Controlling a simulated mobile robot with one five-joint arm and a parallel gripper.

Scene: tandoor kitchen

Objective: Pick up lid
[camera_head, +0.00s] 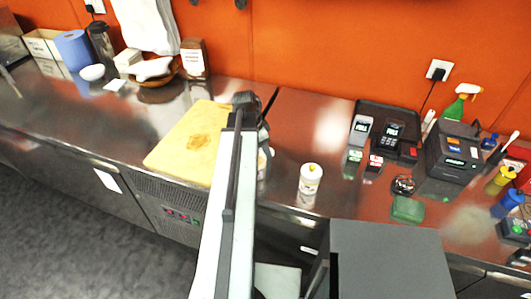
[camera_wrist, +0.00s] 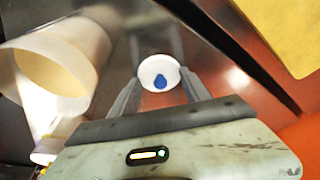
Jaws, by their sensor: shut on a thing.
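The lid (camera_wrist: 150,68) is a small white disc with a blue mark at its middle, seen in the wrist view. My gripper (camera_wrist: 160,80) has its two grey fingers on either side of the lid and is shut on it. A pale, open-topped container (camera_wrist: 95,40) stands left of the lid in the wrist view. In the head view my arm hides the lid and the gripper's fingertips.
A yellow cutting board (camera_head: 186,142) lies left of my arm. Card readers (camera_head: 361,128), a dark printer (camera_head: 453,150) and a green spray bottle (camera_head: 455,107) crowd the right counter.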

